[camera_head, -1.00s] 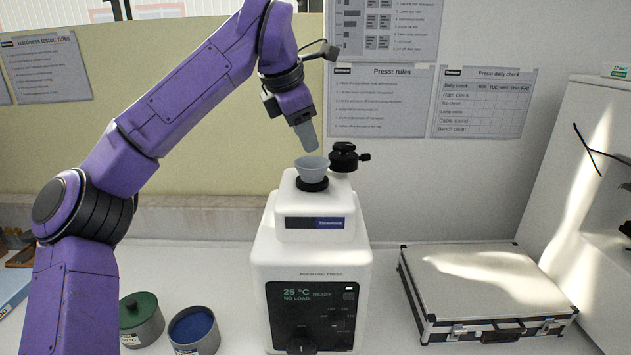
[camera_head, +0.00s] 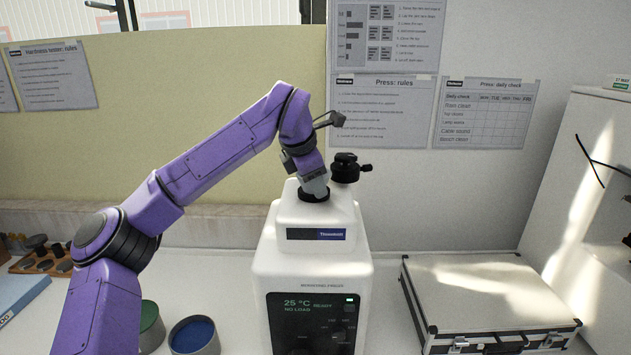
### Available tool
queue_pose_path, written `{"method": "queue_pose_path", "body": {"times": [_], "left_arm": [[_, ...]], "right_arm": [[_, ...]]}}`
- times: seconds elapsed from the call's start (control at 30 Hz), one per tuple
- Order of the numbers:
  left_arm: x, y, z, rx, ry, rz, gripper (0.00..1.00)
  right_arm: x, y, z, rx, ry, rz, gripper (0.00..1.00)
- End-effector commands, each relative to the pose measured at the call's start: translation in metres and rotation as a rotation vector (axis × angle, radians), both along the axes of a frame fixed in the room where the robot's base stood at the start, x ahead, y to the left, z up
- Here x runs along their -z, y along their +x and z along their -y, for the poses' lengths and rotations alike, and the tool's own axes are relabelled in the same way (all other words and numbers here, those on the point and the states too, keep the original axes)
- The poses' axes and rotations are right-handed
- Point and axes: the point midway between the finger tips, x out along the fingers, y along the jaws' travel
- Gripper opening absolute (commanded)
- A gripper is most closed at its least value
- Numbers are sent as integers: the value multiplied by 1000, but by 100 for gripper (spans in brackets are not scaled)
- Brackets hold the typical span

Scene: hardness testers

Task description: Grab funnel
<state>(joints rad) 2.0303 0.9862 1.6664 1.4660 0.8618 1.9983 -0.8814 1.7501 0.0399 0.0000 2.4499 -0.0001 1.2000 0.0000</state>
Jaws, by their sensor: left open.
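The white press (camera_head: 312,260) stands in the middle of the bench, with a black ring (camera_head: 314,197) on its top. The grey funnel that sat in this ring is now largely hidden by my left gripper. My left gripper (camera_head: 316,185) is down at the ring, at the funnel's place, and its jaws are open. Its grey fingers and the grey funnel blend together, so I cannot tell whether they touch. My right gripper is not in view.
A black knobbed fitting (camera_head: 347,167) stands close to the right of my left gripper. A silver case (camera_head: 482,290) lies right of the press.

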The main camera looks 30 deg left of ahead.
Motion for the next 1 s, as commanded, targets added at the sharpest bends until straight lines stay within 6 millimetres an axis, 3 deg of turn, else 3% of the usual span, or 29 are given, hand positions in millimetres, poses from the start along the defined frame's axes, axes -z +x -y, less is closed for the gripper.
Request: {"method": "queue_pose_path", "body": {"times": [0.03,0.17,0.67,0.87,1.0], "left_arm": [[0,0,0,0,0,0,42],[0,0,0,0,-1,-1,0],[-4,1,1,2,-1,-1,0],[-37,-1,0,0,0,5,0],[-73,-28,-21,-3,-2,9,0]], "right_arm": [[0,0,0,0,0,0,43],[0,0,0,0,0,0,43],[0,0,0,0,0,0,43],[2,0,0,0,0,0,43],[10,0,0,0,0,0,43]]}}
